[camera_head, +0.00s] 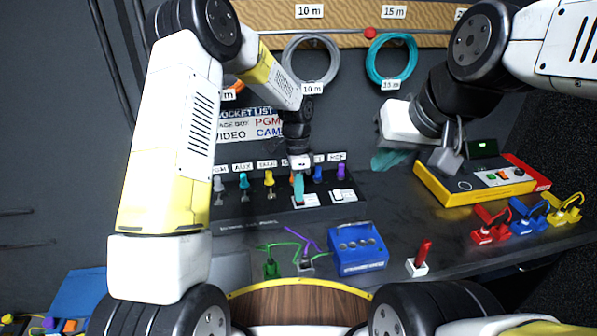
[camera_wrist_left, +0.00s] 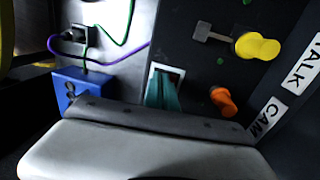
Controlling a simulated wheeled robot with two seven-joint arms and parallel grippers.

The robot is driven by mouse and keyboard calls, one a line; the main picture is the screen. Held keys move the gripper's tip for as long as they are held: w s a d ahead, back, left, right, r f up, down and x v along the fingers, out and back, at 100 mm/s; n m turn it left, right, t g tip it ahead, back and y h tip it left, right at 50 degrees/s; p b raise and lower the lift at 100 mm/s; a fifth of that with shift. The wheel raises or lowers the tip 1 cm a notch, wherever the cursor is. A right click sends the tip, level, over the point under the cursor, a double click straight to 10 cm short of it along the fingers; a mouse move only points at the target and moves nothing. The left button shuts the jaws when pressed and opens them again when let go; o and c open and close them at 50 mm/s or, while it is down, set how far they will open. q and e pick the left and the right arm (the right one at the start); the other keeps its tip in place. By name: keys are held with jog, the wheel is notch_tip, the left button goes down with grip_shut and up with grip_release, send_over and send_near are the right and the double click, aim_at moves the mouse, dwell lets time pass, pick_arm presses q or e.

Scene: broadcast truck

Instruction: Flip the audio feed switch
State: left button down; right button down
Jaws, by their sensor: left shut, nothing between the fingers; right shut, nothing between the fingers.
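A dark sloped panel (camera_head: 255,207) carries a row of coloured knobs under white labels. Two white-framed switches sit low on it: a left switch (camera_head: 307,203) and a right switch (camera_head: 343,196). My left gripper (camera_head: 299,190) points down with its teal fingers shut and empty, at the left switch. In the left wrist view the fingertips (camera_wrist_left: 162,95) overlap that white-framed switch (camera_wrist_left: 165,70) and hide most of it. I cannot tell whether they touch it or how it is set. My right gripper (camera_head: 388,161) is shut and empty, apart from the panel, to its right.
A blue box (camera_head: 357,248) and a red-handled piece on a white base (camera_head: 420,260) stand on the counter in front. A yellow case (camera_head: 440,190) and red, blue and yellow connectors (camera_head: 528,220) are at right. A yellow knob (camera_wrist_left: 257,46) and orange knob (camera_wrist_left: 223,100) are near the left fingers.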

dwell(0.3)
pick_arm(q)
jog(key=shift+s+f+t+y, duration=0.3)
jog(key=shift+s+f+t, duration=0.3)
jog(key=shift+t, duration=0.5)
jog(key=shift+f, duration=0.1)
jog(key=shift+w+a, duration=0.1)
jog(key=shift+w, duration=0.1)
jog(key=shift+w+a+r, duration=0.2)
jog(key=shift+w+a, duration=0.05)
jog(key=shift+w, duration=0.5)
jog(key=shift+w+r, duration=0.1)
jog(key=shift+d+r, duration=0.15)
jog(key=shift+r, duration=0.35)
notch_tip(320, 180, up, 14)
jog(key=s, duration=0.1)
jog(key=shift+s+d+f, duration=0.25)
jog(key=shift+s+d, duration=0.05)
